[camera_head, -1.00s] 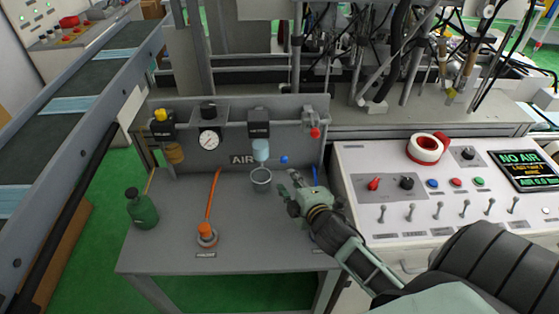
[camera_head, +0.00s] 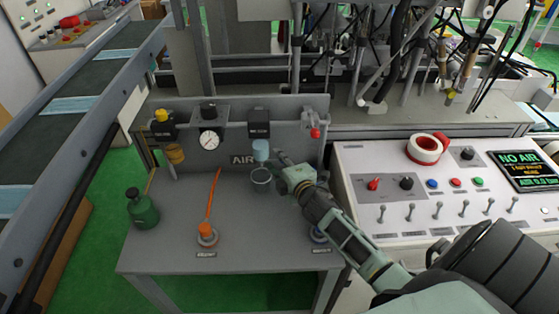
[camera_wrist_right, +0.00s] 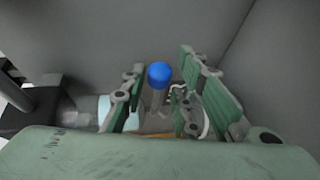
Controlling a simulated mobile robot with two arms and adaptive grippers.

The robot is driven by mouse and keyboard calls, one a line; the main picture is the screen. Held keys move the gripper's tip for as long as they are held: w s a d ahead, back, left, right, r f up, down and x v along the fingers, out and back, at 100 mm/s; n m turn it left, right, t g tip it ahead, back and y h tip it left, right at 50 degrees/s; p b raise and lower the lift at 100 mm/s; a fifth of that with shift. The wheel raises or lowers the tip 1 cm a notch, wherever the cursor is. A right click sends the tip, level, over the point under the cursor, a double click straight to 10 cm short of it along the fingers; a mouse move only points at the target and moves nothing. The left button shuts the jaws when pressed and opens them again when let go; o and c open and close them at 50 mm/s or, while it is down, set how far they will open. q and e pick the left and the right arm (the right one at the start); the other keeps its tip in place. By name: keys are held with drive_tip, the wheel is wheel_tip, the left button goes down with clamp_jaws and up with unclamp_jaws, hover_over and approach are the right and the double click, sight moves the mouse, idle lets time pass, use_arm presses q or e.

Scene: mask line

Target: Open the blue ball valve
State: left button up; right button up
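The blue ball knob (camera_wrist_right: 159,74) of the valve shows in the wrist view on a short grey stem. It is between the two fingers of my right gripper (camera_wrist_right: 162,62), with visible gaps on both sides. The fingers are apart and do not appear to touch it. In the head view my right gripper (camera_head: 285,164) is in front of the grey air panel (camera_head: 225,165), just right of the clear cup (camera_head: 261,177), and hides the blue knob. My left gripper is not in view.
A gauge (camera_head: 209,140) and a red knob (camera_head: 315,133) are on the panel. The screen (camera_head: 525,168) reads NO AIR.

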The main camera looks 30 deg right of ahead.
clamp_jaws()
drive_tip(key=shift+f, duration=0.1)
drive_tip(key=shift+s+f, duration=0.1)
drive_tip(key=shift+f, duration=0.05)
idle(0.4)
